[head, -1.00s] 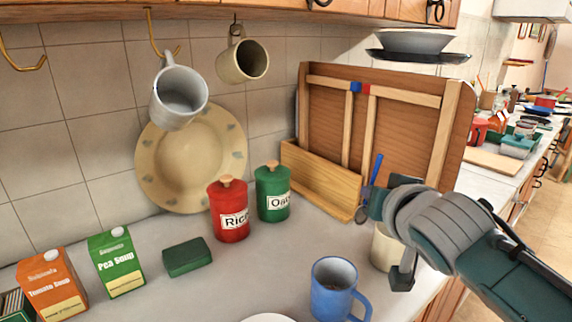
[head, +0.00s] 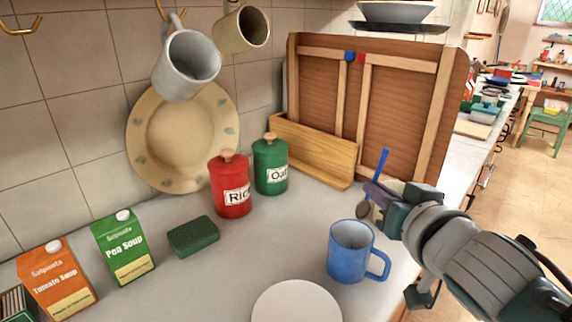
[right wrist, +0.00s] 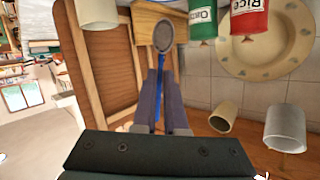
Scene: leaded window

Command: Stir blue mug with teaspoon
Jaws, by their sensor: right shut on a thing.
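The blue mug (head: 352,255) stands upright on the counter with its handle to the right. The right wrist view shows the teaspoon's bowl (right wrist: 164,36) beyond the fingers (right wrist: 160,95). The spoon is outside the mug. My left gripper is not in view.
A white plate (head: 296,304) lies in front of the mug. Red (head: 231,190) and green (head: 270,165) canisters, a green sponge (head: 193,237) and soup cartons (head: 123,247) stand to the left. A wooden board (head: 410,110) leans behind my gripper. Mugs hang above.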

